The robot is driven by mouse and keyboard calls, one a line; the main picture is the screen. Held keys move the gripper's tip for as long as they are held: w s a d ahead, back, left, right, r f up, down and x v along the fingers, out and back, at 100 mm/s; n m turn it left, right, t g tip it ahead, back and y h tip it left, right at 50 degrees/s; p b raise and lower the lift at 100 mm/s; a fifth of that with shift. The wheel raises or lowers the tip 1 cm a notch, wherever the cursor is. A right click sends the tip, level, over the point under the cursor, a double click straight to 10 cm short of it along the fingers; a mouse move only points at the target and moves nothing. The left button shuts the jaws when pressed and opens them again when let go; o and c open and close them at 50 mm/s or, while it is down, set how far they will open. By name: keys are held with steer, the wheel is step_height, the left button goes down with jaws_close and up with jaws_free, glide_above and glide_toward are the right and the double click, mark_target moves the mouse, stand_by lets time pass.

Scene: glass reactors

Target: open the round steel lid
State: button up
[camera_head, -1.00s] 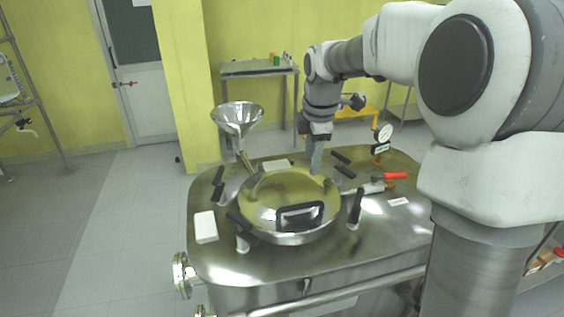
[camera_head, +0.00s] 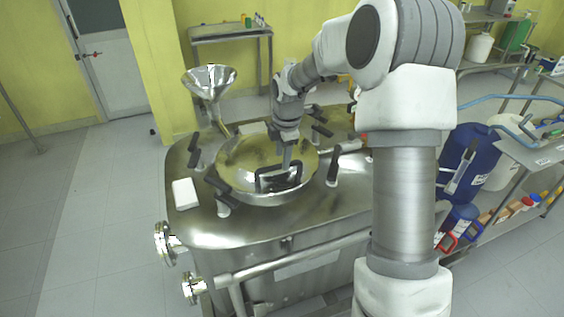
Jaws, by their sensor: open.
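The round steel lid (camera_head: 240,157) lies closed on top of a steel reactor vessel (camera_head: 240,232), in the middle of the head view. A black bracket handle (camera_head: 277,178) stands on the lid's near side. My gripper (camera_head: 286,168) points down over the lid, with its fingertips at or just behind the handle bar. Whether it touches the handle cannot be told. My gripper is open; the gap between its fingers is hard to see from here. Black-handled clamps (camera_head: 219,188) and (camera_head: 333,165) stand around the lid's rim.
A steel funnel (camera_head: 209,81) rises behind the lid on the left. A white block (camera_head: 185,194) lies on the vessel top at left. Blue drums (camera_head: 467,160) and a steel rack (camera_head: 535,150) stand at right. The floor at left is clear.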

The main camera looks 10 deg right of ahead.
steer(key=shift+w+f, duration=0.15)
steer(key=shift+f, duration=0.5)
steer(key=shift+w+f, duration=0.15)
steer(key=shift+f, duration=0.5)
jaws_close()
stand_by(0.5)
